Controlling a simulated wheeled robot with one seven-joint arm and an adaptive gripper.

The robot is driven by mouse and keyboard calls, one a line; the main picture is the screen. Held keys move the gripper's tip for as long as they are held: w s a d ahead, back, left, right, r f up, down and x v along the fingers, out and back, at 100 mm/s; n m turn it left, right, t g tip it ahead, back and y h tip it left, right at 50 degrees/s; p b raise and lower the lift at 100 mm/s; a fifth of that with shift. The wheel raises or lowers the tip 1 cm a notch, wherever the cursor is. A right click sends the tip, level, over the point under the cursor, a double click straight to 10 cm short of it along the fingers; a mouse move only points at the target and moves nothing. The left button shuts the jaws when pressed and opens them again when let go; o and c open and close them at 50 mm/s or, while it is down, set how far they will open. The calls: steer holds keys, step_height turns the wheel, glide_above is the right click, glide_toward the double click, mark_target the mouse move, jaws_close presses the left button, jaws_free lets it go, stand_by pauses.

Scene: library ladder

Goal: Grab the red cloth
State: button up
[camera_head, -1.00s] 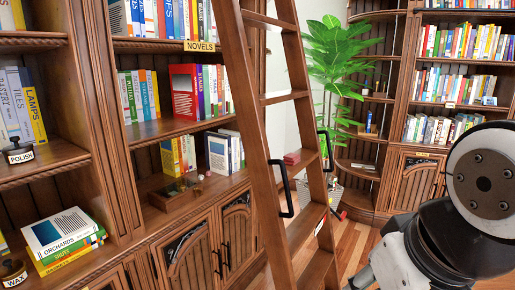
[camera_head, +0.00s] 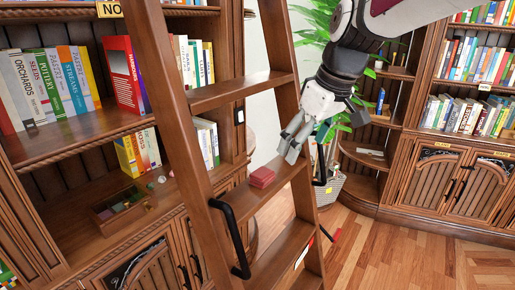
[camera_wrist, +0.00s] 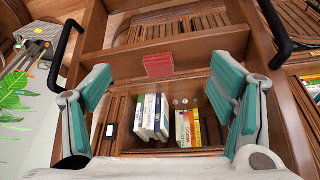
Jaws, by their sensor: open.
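The red cloth (camera_head: 261,177) is a small folded block lying on a step of the wooden ladder (camera_head: 285,180). It also shows in the wrist view (camera_wrist: 159,65), near the edge of the step, between and beyond my fingers. My gripper (camera_head: 291,142) is above and to the right of the cloth in the head view, apart from it. In the wrist view my gripper (camera_wrist: 160,95) is open, with teal finger pads spread wide and nothing between them.
Black handrails (camera_head: 232,240) stick out from the ladder's sides. Bookshelves (camera_head: 60,150) stand behind it at the left, with an open wooden box (camera_head: 120,203) on one shelf. A potted plant (camera_head: 330,185) stands behind the ladder. The wooden floor (camera_head: 400,255) at the right is clear.

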steer(key=w+a+f+n+y+p, duration=0.1)
steer(key=w+a+f+n, duration=0.1)
steer(key=w+a, duration=0.35)
glide_above(263, 172)
steer(key=s+d, duration=0.2)
steer(key=shift+g, duration=0.3)
step_height(263, 172, down, 7)
steer(key=shift+d+f+p, duration=0.15)
steer(key=shift+p, duration=0.3)
steer(key=shift+a+p+x, duration=0.1)
steer(key=shift+p+x, duration=0.25)
steer(key=shift+x, duration=1.05)
steer(key=shift+a+p+x, duration=0.15)
steer(key=shift+p+x, duration=0.2)
steer(key=shift+x, duration=1)
steer(key=shift+w, duration=0.2)
steer(key=c, duration=1.3)
